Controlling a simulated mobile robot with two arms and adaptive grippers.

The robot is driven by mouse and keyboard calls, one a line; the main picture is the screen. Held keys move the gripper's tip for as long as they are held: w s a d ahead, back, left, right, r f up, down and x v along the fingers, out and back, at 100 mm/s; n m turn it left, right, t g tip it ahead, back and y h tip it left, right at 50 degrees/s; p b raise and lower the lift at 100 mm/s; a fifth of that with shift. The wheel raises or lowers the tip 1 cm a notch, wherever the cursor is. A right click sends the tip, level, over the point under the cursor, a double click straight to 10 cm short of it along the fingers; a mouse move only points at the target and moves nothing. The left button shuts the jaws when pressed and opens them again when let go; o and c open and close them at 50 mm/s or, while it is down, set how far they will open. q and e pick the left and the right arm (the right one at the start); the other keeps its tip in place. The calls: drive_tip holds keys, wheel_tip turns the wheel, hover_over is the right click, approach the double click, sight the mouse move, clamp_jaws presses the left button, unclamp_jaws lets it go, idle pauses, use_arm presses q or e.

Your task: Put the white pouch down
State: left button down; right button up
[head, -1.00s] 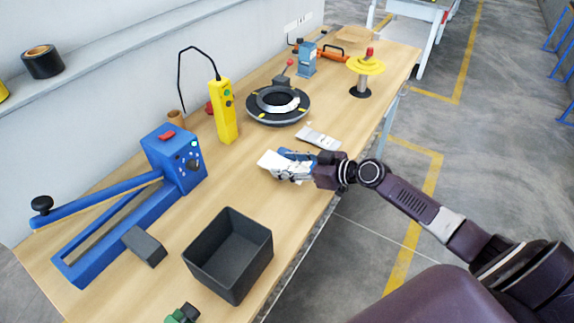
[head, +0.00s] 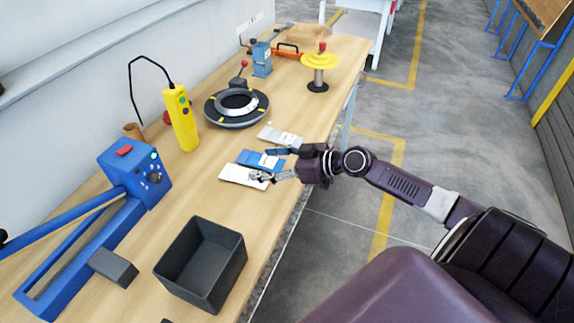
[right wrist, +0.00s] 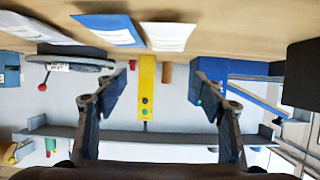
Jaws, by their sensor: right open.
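The white pouch (head: 243,176) lies flat on the table beside the blue pouch (head: 260,159). A grey-white pouch (head: 280,136) lies farther back. In the right wrist view, the white pouch (right wrist: 167,36) and blue pouch (right wrist: 108,29) appear at the top, outside the jaws. My right gripper (head: 272,165) is open and empty, at the right ends of the white and blue pouches. Its two fingers (right wrist: 162,82) stand wide apart in the wrist view. In the head view one finger overlaps the white pouch's right end; I cannot tell whether it touches. My left gripper is not in view.
A dark open bin (head: 202,264) stands near the front. A blue sealer (head: 134,172) and a yellow control box (head: 181,118) are on the left. A round black turntable (head: 236,108) sits behind the pouches. Bare table lies between the bin and the white pouch.

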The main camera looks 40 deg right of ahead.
drive_tip(key=b+v, duration=0.1)
drive_tip(key=v, duration=0.4)
drive_tip(key=shift+f, duration=0.1)
drive_tip(key=shift+b+v, duration=0.35)
drive_tip(key=shift+v, duration=0.6)
